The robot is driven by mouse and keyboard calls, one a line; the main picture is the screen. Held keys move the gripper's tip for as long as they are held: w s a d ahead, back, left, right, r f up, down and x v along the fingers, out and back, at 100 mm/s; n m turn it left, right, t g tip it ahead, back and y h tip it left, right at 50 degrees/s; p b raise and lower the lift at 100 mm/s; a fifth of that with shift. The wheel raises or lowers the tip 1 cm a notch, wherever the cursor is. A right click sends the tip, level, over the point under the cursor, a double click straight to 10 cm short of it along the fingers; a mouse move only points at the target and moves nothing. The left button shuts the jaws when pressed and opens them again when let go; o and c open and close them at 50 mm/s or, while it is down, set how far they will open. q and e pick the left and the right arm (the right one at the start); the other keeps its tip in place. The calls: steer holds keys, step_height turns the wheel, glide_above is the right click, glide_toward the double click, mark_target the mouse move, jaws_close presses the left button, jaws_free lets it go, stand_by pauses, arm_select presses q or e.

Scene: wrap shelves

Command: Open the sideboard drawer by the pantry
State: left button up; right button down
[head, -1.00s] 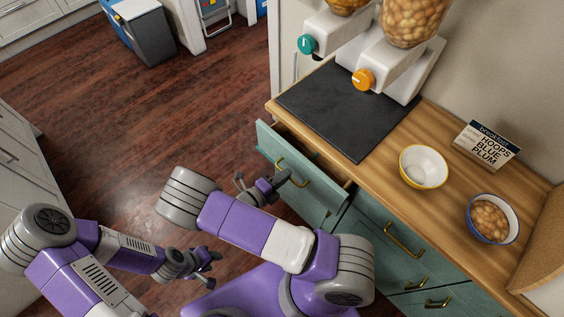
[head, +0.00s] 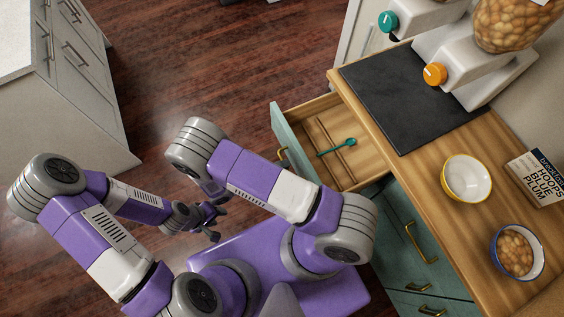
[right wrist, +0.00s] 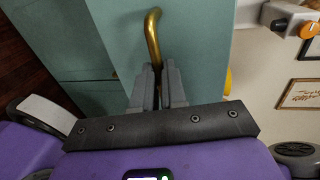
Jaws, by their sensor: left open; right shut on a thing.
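The teal sideboard drawer (head: 290,136) is pulled out, showing its wooden inside with a divider and a teal spoon (head: 338,148). Its brass handle (head: 282,154) is on the drawer front and also shows in the right wrist view (right wrist: 152,40). My right gripper (right wrist: 158,85) is shut on this handle in the right wrist view. In the head view my right arm hides that gripper. My left gripper (head: 210,224) is open and empty, low over the floor side, apart from the sideboard.
The wooden countertop (head: 425,160) carries a dark mat (head: 400,95), dispensers (head: 480,65), an empty yellow-rimmed bowl (head: 466,178), a filled blue-rimmed bowl (head: 517,252) and a breakfast sign (head: 540,175). A white cabinet (head: 75,100) stands at the left. Floor (head: 220,70) between is clear.

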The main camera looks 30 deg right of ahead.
steer(key=c, duration=1.2)
jaws_free()
steer(key=shift+r, duration=0.15)
